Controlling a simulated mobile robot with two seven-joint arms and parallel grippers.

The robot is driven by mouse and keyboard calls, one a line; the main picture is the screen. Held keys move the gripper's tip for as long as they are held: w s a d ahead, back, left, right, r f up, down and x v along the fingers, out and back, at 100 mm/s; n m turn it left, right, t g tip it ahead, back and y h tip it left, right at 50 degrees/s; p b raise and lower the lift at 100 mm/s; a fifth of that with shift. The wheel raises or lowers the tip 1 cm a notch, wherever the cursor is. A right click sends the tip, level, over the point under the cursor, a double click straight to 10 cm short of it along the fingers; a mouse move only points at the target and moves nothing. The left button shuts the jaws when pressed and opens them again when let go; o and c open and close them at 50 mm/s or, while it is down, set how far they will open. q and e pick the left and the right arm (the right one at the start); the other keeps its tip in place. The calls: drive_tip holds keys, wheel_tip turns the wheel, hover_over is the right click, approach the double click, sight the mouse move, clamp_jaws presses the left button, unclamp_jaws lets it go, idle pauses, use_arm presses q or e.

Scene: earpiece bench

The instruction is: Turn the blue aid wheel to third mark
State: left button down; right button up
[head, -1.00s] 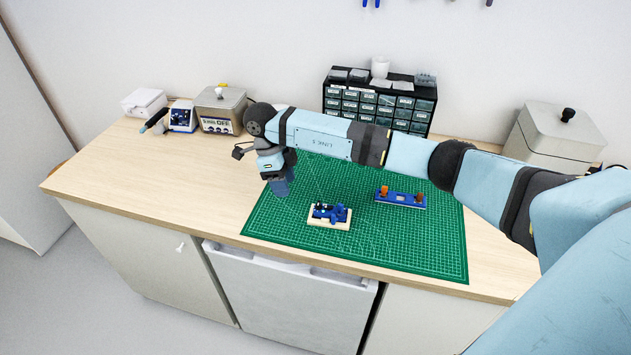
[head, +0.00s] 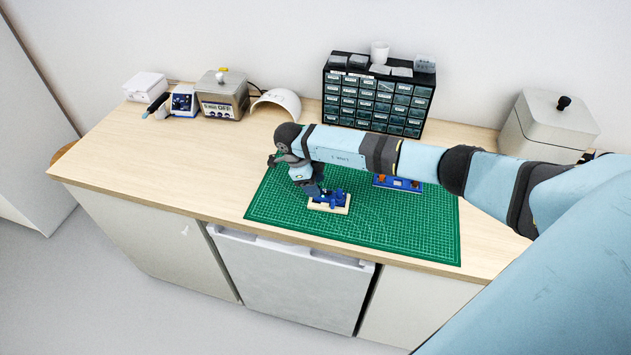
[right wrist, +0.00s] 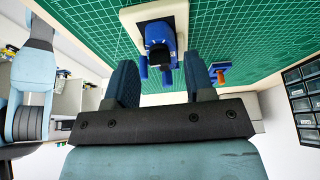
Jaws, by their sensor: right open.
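The blue aid (head: 335,197) sits on a cream block (head: 329,207) on the green mat (head: 400,228). It also shows in the right wrist view (right wrist: 160,40), with small blue parts sticking out toward the gripper. I cannot make out the wheel or its marks clearly. My right gripper (head: 314,194) is beside the aid, at its left in the head view, and partly covers it. In the right wrist view its two fingers (right wrist: 160,76) are apart and empty, with the aid ahead between them. I cannot tell whether they touch it. My left gripper is not in view.
A blue stand with orange parts (head: 397,184) lies behind the aid, partly hidden by my right arm. A black drawer cabinet (head: 378,95) stands against the wall. A grey box (head: 222,97) and a white curved shell (head: 277,101) stand at the back. The mat's right part is clear.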

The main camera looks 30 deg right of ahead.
drive_tip(key=shift+s+d+f, duration=0.1)
drive_tip(key=shift+f, duration=0.25)
clamp_jaws()
